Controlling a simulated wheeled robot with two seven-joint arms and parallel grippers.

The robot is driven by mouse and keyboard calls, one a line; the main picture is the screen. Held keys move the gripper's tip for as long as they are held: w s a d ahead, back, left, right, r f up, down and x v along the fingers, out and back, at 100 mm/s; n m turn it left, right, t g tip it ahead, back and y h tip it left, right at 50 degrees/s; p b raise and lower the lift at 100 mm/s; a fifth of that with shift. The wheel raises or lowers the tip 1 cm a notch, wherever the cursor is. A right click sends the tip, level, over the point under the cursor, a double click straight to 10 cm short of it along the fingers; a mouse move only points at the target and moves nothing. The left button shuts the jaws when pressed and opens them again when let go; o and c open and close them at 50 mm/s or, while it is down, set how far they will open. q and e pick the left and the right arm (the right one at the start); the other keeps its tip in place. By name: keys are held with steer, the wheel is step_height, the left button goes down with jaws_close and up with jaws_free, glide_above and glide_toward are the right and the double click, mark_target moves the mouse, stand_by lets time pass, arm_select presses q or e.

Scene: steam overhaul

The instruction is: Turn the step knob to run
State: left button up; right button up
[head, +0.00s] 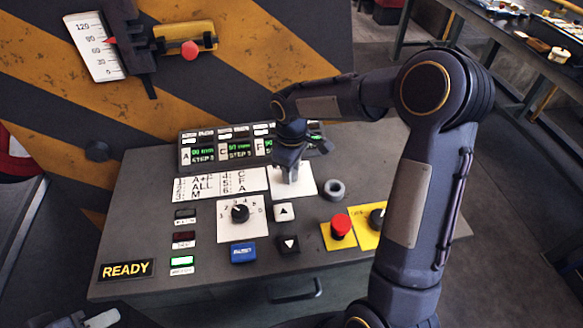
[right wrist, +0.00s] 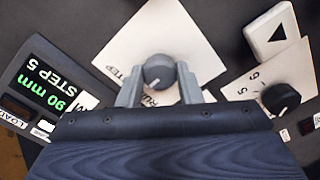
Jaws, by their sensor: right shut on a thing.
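The step knob (right wrist: 158,72) is a round grey knob on a white card (right wrist: 200,57) lettered STEP and, partly covered, RUN. In the right wrist view its white mark points down and slightly left, between the two words. My right gripper (right wrist: 159,89) is shut on the knob, one finger on each side. In the head view my right gripper (head: 291,172) reaches down onto the same white card (head: 306,184), and it hides the knob there. A dark and pale grey part at the bottom left edge looks like my left gripper (head: 88,320); its jaws are unclear.
On the console (head: 140,215) stand a numbered dial (head: 240,212), an up button (head: 284,211), a down button (head: 289,244), a blue button (head: 243,253), a red mushroom button (head: 341,226) and a grey ring (head: 334,190). The display (head: 235,147) glows green behind my gripper.

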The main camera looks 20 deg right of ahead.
steer(key=n, duration=0.4)
steer(key=shift+n+p, duration=0.4)
stand_by(0.4)
steer(key=o, duration=1)
step_height(320, 180, up, 8)
steer(key=shift+f, duration=0.1)
